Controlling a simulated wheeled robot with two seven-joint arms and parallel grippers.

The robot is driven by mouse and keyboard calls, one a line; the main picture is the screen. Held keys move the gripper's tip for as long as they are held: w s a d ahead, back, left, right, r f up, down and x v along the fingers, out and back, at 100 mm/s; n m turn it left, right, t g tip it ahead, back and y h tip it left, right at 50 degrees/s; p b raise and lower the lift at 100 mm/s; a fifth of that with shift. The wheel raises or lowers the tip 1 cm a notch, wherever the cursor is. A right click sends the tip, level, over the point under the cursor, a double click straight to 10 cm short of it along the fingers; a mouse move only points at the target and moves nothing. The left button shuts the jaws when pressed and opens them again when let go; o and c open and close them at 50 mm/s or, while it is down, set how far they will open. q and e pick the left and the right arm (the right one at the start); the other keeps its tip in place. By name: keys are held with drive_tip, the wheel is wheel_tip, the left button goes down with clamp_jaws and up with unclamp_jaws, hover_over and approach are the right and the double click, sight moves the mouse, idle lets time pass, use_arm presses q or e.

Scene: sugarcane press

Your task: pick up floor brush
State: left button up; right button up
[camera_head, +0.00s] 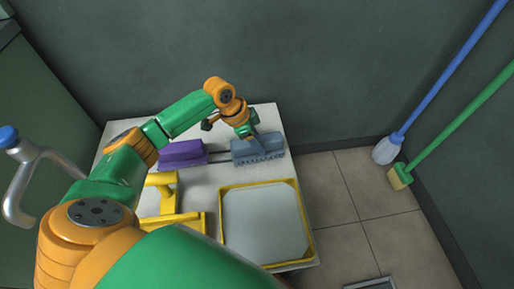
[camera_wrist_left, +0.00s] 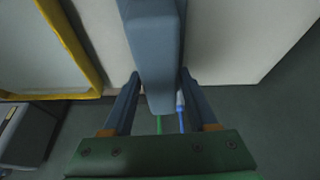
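My left gripper (camera_head: 250,138) points down at the brush head from above. In the left wrist view the blue-grey head (camera_wrist_left: 155,50) sits between the two fingers of my left gripper (camera_wrist_left: 160,75), one on each side. My right gripper is not in view.
A yellow-rimmed tray (camera_head: 222,215) stands on the table in front of the brush, with a yellow frame (camera_head: 168,200) to its left. A blue mop (camera_head: 386,150) and a green broom (camera_head: 400,176) lean at the right wall. Tiled floor (camera_head: 340,215) lies open right of the table.

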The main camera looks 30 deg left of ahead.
sight(262, 140)
use_arm(q)
clamp_jaws()
drive_tip(key=shift+r, duration=0.1)
drive_tip(key=shift+r+p, duration=0.3)
drive_tip(key=shift+r, duration=0.05)
drive_tip(key=r+p, duration=0.2)
drive_tip(key=r, duration=0.1)
drive_tip(key=shift+s+d+r, duration=0.1)
drive_tip(key=shift+s+r, duration=0.1)
drive_tip(key=shift+r, duration=0.1)
drive_tip(key=s+d+r+p, duration=0.5)
drive_tip(key=s+r, duration=0.3)
drive_tip(key=s, duration=0.4)
drive_tip(key=shift+s+d+r, duration=0.15)
drive_tip(key=shift+d+r, duration=0.15)
drive_tip(key=shift+d, duration=0.1)
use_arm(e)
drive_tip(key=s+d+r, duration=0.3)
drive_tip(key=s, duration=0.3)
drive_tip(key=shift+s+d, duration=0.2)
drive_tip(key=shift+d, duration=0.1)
